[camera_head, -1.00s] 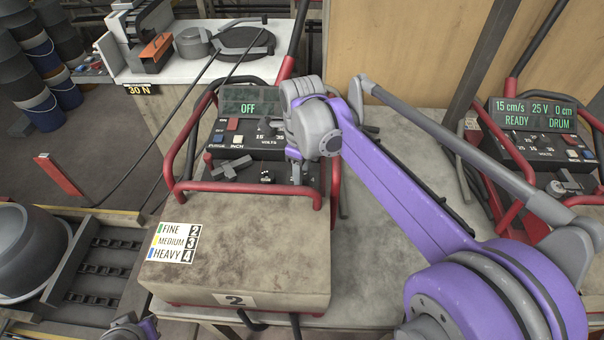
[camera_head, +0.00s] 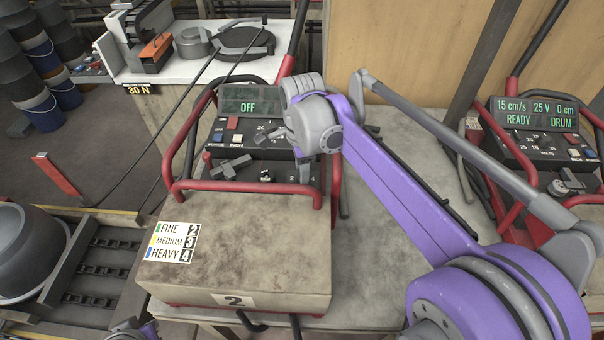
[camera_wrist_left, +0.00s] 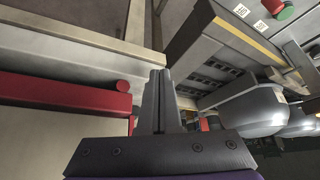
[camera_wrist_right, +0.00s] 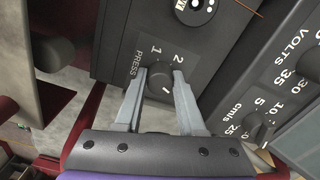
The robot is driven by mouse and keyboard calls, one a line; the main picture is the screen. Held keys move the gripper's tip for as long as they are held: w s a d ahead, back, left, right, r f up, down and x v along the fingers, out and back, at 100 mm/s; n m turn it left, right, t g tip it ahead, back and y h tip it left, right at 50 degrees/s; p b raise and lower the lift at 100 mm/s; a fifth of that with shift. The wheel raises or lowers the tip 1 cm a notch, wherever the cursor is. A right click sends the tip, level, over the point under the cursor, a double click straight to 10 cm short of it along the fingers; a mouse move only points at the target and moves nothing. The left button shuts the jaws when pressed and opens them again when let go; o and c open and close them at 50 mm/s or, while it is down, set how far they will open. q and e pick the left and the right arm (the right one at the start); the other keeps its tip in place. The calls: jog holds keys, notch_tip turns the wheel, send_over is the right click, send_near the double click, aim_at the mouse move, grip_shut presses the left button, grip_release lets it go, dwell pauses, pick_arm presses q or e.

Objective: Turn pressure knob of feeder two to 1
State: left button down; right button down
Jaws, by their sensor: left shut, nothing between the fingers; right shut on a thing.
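Feeder two is the red-framed unit with a tan box (camera_head: 240,240) marked 2, in the middle of the head view. Its display (camera_head: 245,106) reads OFF. In the right wrist view, the dark round pressure knob (camera_wrist_right: 158,86) sits beside the label PRESS, with 1 and 2 printed around it. A pale mark shows on the knob; I cannot tell which number it meets. My right gripper (camera_wrist_right: 159,80) is shut on the knob, a finger on each side. In the head view my right wrist partly covers the panel. My left gripper (camera_wrist_left: 160,75) is shut and empty, away from the feeder.
The red tube frame (camera_head: 250,188) surrounds feeder two's panel. A second feeder (camera_head: 535,130), reading READY and DRUM, stands at the right. A grade label (camera_head: 172,242) lies on the box. A bench (camera_head: 195,65) with a black disc is behind at the left.

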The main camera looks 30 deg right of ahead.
jog(key=n, duration=1.1)
jog(key=shift+b, duration=0.3)
jog(key=n, duration=0.3)
jog(key=shift+n, duration=0.3)
jog(key=n, duration=0.3)
jog(key=shift+n, duration=0.3)
jog(key=n, duration=0.3)
jog(key=shift+n, duration=0.4)
jog(key=n, duration=0.6)
jog(key=c, duration=0.5)
grip_release()
